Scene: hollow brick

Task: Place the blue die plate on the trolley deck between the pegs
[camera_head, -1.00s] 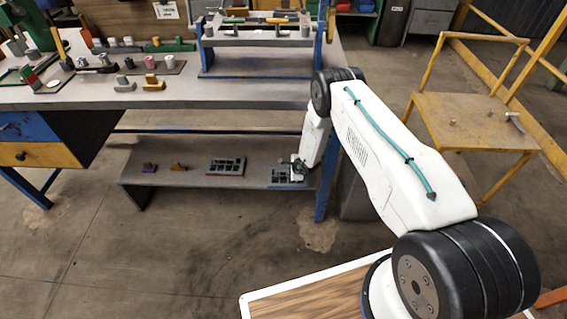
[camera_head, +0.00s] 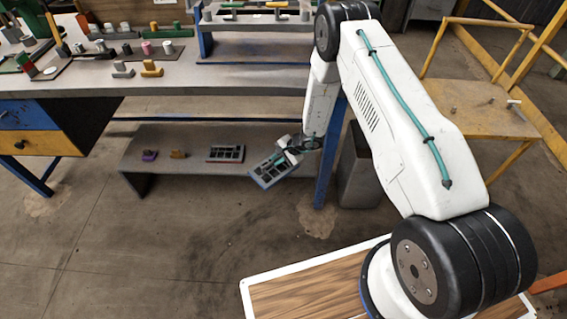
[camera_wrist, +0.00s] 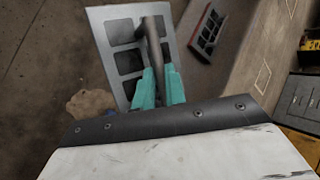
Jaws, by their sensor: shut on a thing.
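My gripper (camera_head: 284,158) is shut on the die plate (camera_head: 264,173), a grey plate with dark square pockets and a bluish edge. In the wrist view the teal fingers (camera_wrist: 159,88) close on a bar across the plate (camera_wrist: 108,30). The yellow trolley's deck (camera_head: 470,122) is at the right, behind my arm, with small pegs (camera_head: 513,103) standing on it. My arm hides part of the deck's left side.
A second, red-edged die plate (camera_head: 225,154), a purple block (camera_head: 149,155) and an orange block (camera_head: 178,154) rest on the low shelf (camera_head: 150,140). The workbench (camera_head: 200,85) stands above. A blue bench leg (camera_head: 328,165) is close to my gripper. Yellow rails border the trolley.

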